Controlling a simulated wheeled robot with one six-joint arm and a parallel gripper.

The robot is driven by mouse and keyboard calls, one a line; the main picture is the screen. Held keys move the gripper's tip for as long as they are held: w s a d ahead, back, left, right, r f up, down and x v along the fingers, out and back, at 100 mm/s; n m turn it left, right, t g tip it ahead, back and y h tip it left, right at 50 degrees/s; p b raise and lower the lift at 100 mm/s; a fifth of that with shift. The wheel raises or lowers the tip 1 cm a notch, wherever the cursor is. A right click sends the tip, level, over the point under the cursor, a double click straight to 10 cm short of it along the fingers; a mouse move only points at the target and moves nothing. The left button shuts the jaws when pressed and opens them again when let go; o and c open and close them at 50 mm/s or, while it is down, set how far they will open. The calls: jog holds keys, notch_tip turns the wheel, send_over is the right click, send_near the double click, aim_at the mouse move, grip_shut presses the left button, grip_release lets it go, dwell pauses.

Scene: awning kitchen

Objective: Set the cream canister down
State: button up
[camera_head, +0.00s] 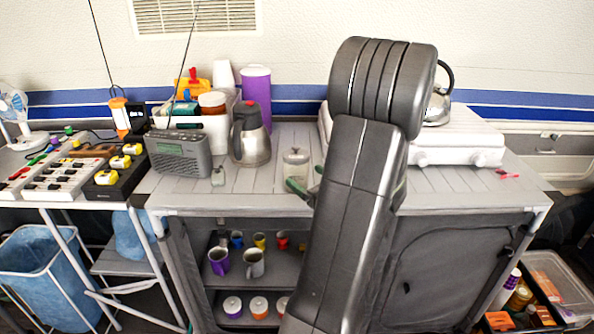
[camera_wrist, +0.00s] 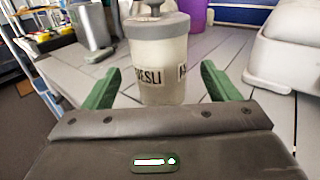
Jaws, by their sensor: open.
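The cream canister (camera_wrist: 162,70) has a grey lid with a knob and a dark printed label. It stands upright on the grey slatted counter top (camera_head: 262,190). In the head view the canister (camera_head: 296,165) is near the middle of the counter, left of my arm. My gripper (camera_wrist: 159,88) is open, with one green finger on each side of the canister and a visible gap to both. In the head view my gripper (camera_head: 306,190) is partly hidden by my arm.
A grey radio (camera_head: 180,154) and a steel jug (camera_head: 250,135) stand left of the canister. A white stove (camera_head: 455,137) with a kettle (camera_head: 440,105) is to the right. Bare counter surrounds the canister.

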jog(key=v, duration=0.5)
jog(key=shift+a, duration=0.1)
